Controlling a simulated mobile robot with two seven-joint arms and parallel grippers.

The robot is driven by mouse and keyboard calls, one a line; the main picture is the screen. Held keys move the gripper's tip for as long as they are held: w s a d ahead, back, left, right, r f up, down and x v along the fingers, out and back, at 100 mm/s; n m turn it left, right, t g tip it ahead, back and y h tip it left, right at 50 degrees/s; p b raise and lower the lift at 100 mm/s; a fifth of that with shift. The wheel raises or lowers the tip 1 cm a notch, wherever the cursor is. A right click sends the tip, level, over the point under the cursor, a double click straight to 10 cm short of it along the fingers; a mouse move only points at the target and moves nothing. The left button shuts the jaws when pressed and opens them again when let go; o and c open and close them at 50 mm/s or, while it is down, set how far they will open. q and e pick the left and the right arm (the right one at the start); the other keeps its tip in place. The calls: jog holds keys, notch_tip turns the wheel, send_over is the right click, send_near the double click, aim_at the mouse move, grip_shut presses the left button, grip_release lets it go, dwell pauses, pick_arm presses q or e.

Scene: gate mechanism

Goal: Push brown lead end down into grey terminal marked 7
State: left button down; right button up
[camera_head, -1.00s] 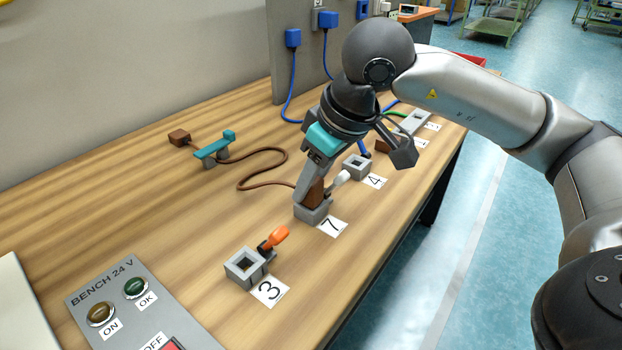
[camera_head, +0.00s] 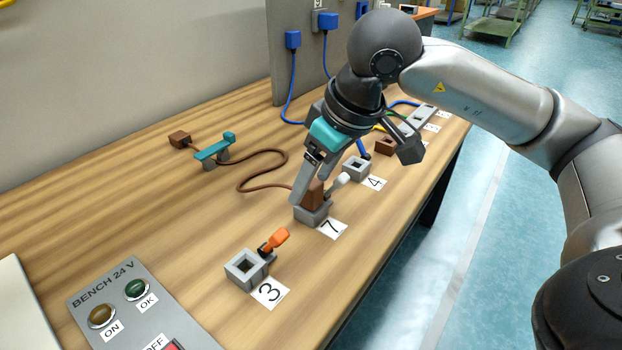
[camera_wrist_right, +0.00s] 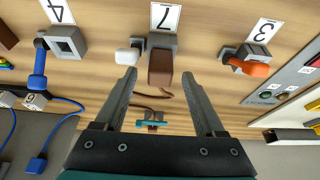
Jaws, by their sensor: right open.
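The brown lead end (camera_head: 314,193) stands upright in the grey terminal (camera_head: 312,213) marked 7, its upper part showing above the rim. In the right wrist view the brown lead end (camera_wrist_right: 160,68) sits at the terminal marked 7 (camera_wrist_right: 162,42), beside a white lever (camera_wrist_right: 127,55). My right gripper (camera_head: 312,188) is open around or just above the lead end; the wrist view shows its two fingers (camera_wrist_right: 165,80) spread apart with a gap to the brown block. The brown cable (camera_head: 262,170) runs from it to the left. My left gripper is out of view.
Terminal 3 (camera_head: 245,268) with an orange lever (camera_head: 275,239) stands in front, and terminal 4 (camera_head: 356,168) behind. A teal-topped clip (camera_head: 215,147) holds the cable at left. The bench panel (camera_head: 143,310) lies at the front left. Wood between is clear.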

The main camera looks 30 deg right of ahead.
jog(key=p+v, duration=0.4)
jog(key=v, duration=0.9)
jog(key=shift+r, duration=0.4)
